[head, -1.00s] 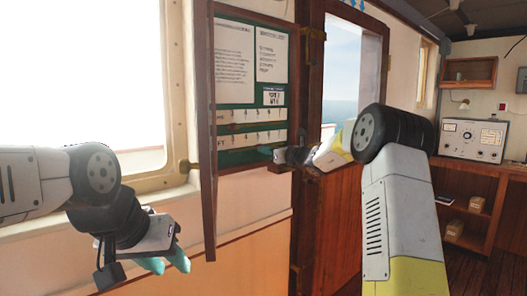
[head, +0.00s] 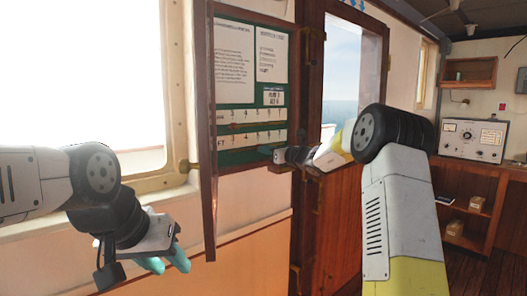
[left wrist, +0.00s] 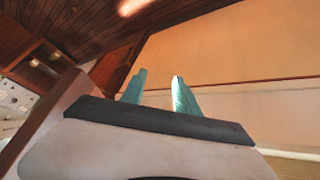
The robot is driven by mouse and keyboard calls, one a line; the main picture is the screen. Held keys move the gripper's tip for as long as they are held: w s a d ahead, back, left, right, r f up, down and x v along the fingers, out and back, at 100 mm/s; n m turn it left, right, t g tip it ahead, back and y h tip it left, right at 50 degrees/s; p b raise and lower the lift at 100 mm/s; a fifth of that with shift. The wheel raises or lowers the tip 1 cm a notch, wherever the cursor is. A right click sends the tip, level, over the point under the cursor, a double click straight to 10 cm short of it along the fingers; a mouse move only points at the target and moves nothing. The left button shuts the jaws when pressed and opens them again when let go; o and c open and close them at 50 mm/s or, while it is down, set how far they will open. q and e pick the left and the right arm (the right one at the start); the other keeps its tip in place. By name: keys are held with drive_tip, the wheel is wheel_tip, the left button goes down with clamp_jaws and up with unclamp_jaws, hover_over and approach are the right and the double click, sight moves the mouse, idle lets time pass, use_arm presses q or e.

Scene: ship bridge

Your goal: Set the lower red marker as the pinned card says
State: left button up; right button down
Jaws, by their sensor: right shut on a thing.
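A green notice board (head: 243,98) hangs on the wall, with two white scales, an upper one (head: 250,115) and a lower one (head: 250,139). The pinned card (head: 274,97) is above the upper scale at the right; its print is too small to read surely. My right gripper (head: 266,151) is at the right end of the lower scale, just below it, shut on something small. This seems to be the lower red marker, which the fingers hide. My left gripper (head: 172,262) is open and empty, low at the left, apart from the board; its fingers (left wrist: 158,92) stand apart in the left wrist view.
Two white sheets, a left one (head: 233,55) and a right one (head: 272,55), fill the board's upper part. A brown wooden edge (head: 208,170) stands left of the board. A door frame (head: 308,100) is close on its right. A window (head: 90,70) is at the left.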

drive_tip(key=w+d, duration=0.1)
drive_tip(key=d, duration=0.1)
drive_tip(key=w+d, duration=0.2)
drive_tip(key=shift+w+d, duration=0.2)
drive_tip(key=shift+d, duration=0.2)
drive_tip(key=c, duration=1.4)
unclamp_jaws()
drive_tip(key=shift+s, duration=0.1)
drive_tip(key=v, duration=0.7)
drive_tip(key=shift+s+d, duration=0.2)
